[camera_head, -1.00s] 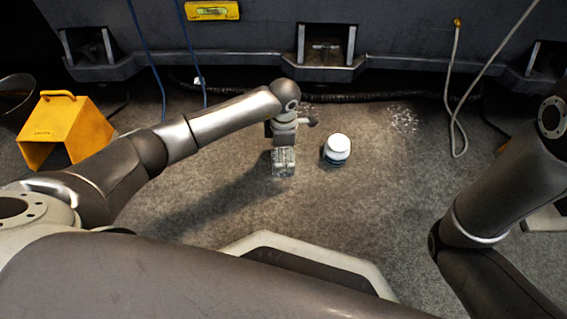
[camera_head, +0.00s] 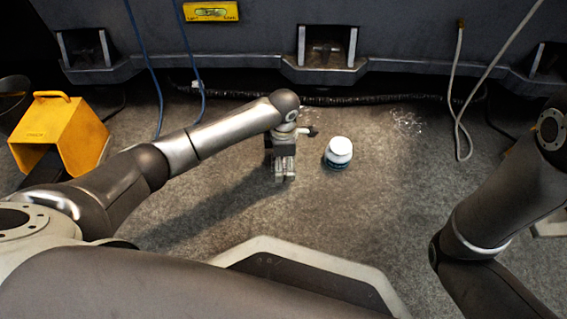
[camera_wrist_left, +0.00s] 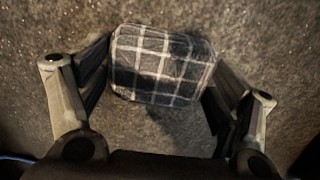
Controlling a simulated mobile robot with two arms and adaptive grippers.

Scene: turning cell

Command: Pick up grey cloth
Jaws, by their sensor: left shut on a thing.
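The grey cloth (camera_wrist_left: 162,65) is a folded, dark grey pad with pale check lines. In the left wrist view it sits between the two fingers of my left gripper (camera_wrist_left: 160,85), which press on its left and right ends. In the head view my left gripper (camera_head: 284,175) points down over the floor, left of the white-lidded jar. I cannot clearly make out the cloth there. My right arm shows at the right edge, but its gripper is out of view.
A jar with a white lid (camera_head: 338,152) stands on the floor close to the right of my left gripper. A yellow box-like stand (camera_head: 58,135) is at the left. The dark machine base (camera_head: 400,50) runs along the back, with hoses hanging down.

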